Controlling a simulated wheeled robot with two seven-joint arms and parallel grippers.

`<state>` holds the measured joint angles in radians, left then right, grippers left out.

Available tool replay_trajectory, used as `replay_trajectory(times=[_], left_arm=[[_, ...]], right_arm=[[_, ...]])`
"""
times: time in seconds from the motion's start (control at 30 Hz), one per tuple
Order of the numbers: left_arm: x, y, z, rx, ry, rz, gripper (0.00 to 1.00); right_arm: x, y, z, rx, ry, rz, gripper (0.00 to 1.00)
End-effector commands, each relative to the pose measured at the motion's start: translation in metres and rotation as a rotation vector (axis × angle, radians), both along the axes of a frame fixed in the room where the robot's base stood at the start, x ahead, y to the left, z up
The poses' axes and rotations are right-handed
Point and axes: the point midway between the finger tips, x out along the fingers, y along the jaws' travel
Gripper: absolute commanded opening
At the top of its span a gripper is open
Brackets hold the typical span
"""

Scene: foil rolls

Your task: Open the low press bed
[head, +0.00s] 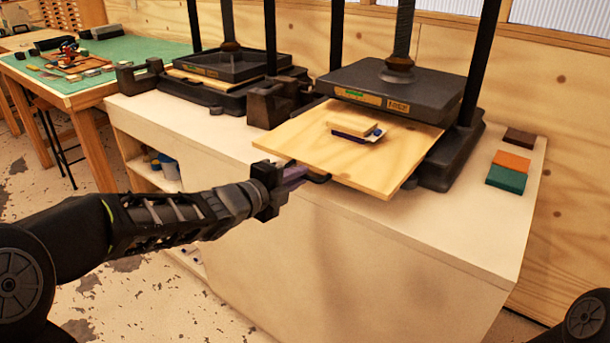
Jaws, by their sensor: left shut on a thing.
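The press bed (300,139) is a pale wooden board that sticks out toward me from under the dark plate (395,88) of the right-hand press. A small pale block (352,127) lies on it over a blue-and-white piece. A dark handle (319,179) is at the bed's front edge. My left gripper (293,175) is at this handle and shut on it; the fingers partly hide the grip. My right gripper is out of view.
A second press (222,64) stands further left on the same pale bench (190,120). Brown, orange (511,162) and green blocks lie at the bench's right end. A green-topped table (125,50) is at far left. The plywood wall is close behind the presses.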

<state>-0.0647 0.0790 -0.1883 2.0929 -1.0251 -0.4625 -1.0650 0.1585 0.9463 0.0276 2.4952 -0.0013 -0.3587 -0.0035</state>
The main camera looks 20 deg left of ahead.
Motion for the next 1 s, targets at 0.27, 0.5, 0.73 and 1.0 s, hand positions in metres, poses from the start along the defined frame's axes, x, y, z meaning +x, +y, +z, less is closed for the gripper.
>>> replay_trajectory(times=[0.27, 0.5, 0.73, 1.0], left_arm=[[-0.0125, 0.0048, -0.0013, 0.000, 0.002, 0.000, 0.00], [-0.0125, 0.0048, -0.0013, 0.000, 0.003, -0.001, 0.00], [-0.0123, 0.0047, -0.0009, 0.001, 0.002, -0.001, 0.26], [-0.0122, 0.0047, -0.0003, 0.000, 0.000, -0.001, 0.33]], right_arm=[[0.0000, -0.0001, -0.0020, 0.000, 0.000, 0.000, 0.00], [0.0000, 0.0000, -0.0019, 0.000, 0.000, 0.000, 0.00], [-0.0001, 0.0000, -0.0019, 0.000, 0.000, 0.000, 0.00], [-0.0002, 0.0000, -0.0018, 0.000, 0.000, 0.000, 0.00]])
